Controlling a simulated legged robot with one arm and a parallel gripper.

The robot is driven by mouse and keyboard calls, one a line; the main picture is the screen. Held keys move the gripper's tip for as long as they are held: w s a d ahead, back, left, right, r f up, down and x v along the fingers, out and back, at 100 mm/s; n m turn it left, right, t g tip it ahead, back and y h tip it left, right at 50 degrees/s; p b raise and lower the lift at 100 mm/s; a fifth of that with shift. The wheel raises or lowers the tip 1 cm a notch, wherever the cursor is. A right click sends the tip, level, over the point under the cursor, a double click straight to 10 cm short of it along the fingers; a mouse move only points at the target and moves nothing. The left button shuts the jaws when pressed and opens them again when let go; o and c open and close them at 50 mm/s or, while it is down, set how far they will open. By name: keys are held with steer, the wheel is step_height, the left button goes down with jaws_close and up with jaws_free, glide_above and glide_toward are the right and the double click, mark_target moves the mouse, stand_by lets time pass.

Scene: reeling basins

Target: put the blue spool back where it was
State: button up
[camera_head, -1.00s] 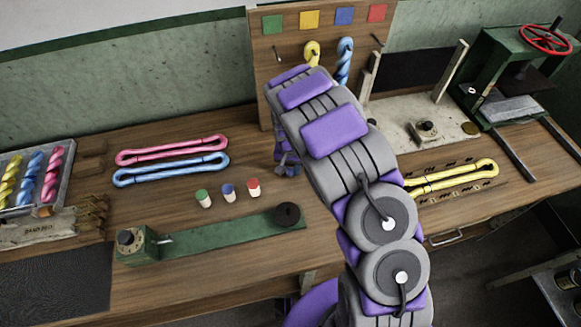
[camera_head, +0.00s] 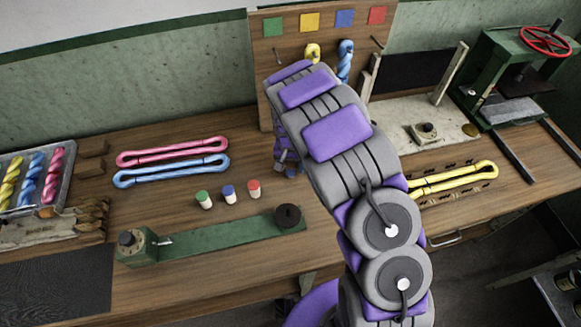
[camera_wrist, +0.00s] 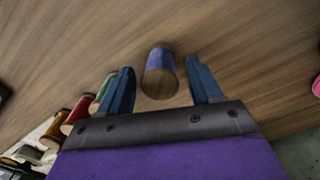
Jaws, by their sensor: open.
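The blue spool (camera_wrist: 160,68), with pale wooden ends, is on the wooden tabletop in the wrist view. It shows in the gap between the two blue fingers of my gripper (camera_wrist: 162,88), ahead of the fingertips or between them; I cannot tell the exact depth. The fingers are apart and neither visibly touches it. In the head view my gripper (camera_head: 287,158) is low over the table behind my arm, mostly hidden, and I cannot make out the spool there. A green spool (camera_wrist: 105,86), a red spool (camera_wrist: 79,112) and a yellow spool (camera_wrist: 54,130) are in a row left of the gripper.
Green, blue and red-topped pegs (camera_head: 228,193) stand left of my gripper in the head view. Pink (camera_head: 172,150) and blue (camera_head: 170,170) skeins lie behind them. A green bar device (camera_head: 215,236) lies in front. A pegboard (camera_head: 272,62) rises behind; a yellow skein (camera_head: 455,178) lies right.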

mark_target(290, 164)
step_height(290, 164, up, 9)
steer(key=shift+a+r+p, duration=0.1)
steer(key=shift+r+p, duration=0.05)
steer(key=shift+p, duration=0.5)
steer(key=shift+r, duration=0.3)
steer(key=s+d+r, duration=0.5)
steer(key=s+r, duration=0.3)
steer(key=s+d+r, duration=0.5)
steer(key=s+r, duration=0.2)
steer(key=s, duration=0.2)
steer(key=s+r+n+g, duration=0.1)
steer(key=s, duration=0.9)
steer(key=s+d+r+n, duration=0.1)
steer(key=s+r, duration=0.1)
steer(key=s, duration=0.9)
steer(key=shift+d+r+g, duration=0.2)
steer(key=shift+r+g, duration=0.05)
steer(key=shift+g, duration=0.15)
steer(key=shift+f, duration=0.2)
